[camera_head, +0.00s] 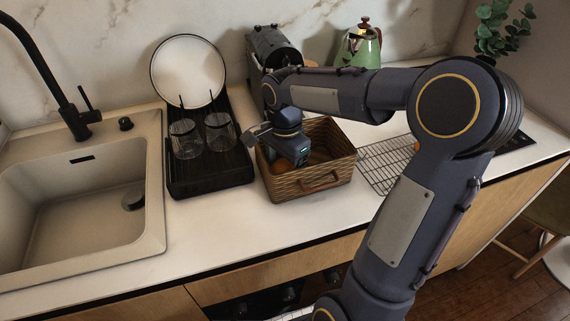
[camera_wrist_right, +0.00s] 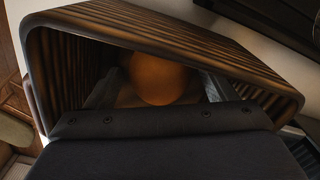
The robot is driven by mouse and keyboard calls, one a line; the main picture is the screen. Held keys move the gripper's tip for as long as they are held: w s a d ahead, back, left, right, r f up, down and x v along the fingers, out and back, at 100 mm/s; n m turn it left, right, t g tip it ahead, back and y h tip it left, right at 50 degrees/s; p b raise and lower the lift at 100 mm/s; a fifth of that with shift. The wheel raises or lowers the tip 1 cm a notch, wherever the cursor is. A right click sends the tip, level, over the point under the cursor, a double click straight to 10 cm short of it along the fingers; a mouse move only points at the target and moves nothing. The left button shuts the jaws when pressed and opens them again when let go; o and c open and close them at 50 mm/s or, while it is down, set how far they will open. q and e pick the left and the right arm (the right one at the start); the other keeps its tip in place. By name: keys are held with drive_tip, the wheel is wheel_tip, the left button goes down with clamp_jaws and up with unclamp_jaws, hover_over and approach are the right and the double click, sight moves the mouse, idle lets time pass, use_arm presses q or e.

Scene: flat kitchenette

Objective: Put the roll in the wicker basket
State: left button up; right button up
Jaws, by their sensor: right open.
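The wicker basket (camera_head: 283,189) stands on the counter right of the black dish rack, with a brown handle on its front. My right gripper (camera_head: 293,154) reaches down into it from above; its fingertips are hidden in the head view. In the right wrist view the basket's ribbed wall (camera_wrist_right: 180,35) surrounds the gripper. A rounded orange-brown roll (camera_wrist_right: 158,78) lies inside the basket, between the two spread, open fingers of the right gripper (camera_wrist_right: 160,92). I cannot tell whether the fingers touch it. Part of an orange-brown item (camera_head: 318,157) shows in the basket in the head view.
The dish rack (camera_head: 210,180) with two glasses and a plate is left of the basket. A wire cooling rack (camera_head: 378,168) with a small orange item (camera_head: 416,147) is right. A green kettle (camera_head: 360,48) stands behind. The sink (camera_head: 80,215) is far left.

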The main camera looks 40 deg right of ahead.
sight(285, 163)
wheel_tip(285, 163, up, 12)
drive_tip(key=f+p, duration=0.1)
drive_tip(key=s+a+f+n+t+y, duration=0.2)
drive_tip(key=s+a+f+n, duration=0.1)
drive_tip(key=s+a+n, duration=0.2)
drive_tip(key=s+a+f+n+t+y, duration=0.1)
drive_tip(key=s+a+f+n+t, duration=0.2)
drive_tip(key=s+n, duration=0.7)
drive_tip(key=s+a+f, duration=0.1)
drive_tip(key=s+a, duration=0.1)
drive_tip(key=shift+a+f+t+y, duration=0.3)
drive_tip(key=shift+a+y, duration=0.1)
